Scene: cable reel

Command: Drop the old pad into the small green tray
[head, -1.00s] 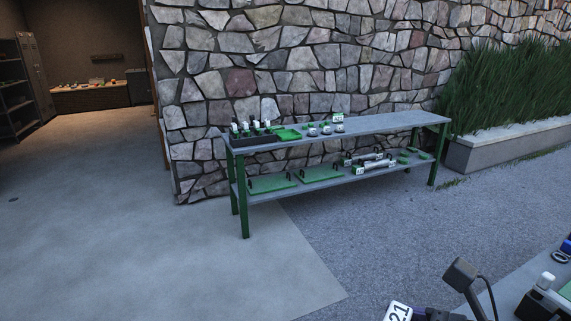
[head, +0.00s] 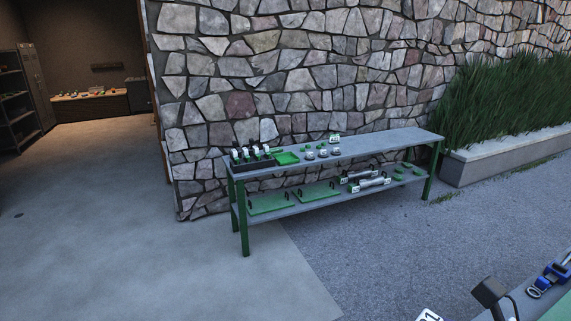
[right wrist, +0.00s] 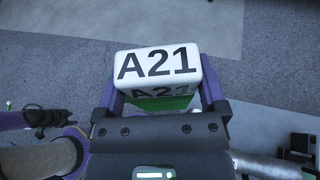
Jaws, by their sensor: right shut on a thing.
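My right gripper (right wrist: 162,97) is shut on a white block (right wrist: 157,64) marked A21, with a purple finger on each side. Green shows under the block; I cannot tell whether this is the old pad. In the head view only the corner of a white marked label (head: 430,315) shows at the bottom edge. A small green tray (head: 286,158) lies on the top of the far bench, right of a dark rack. It is well away from my gripper.
The green-legged bench (head: 390,143) stands by a stone wall. Its lower shelf holds larger green trays (head: 268,203) and metal cylinders (head: 370,182). A planter (head: 490,160) is at right. Near lower right are a dark angular head (head: 490,292) and a blue tool (head: 548,280). The middle floor is clear.

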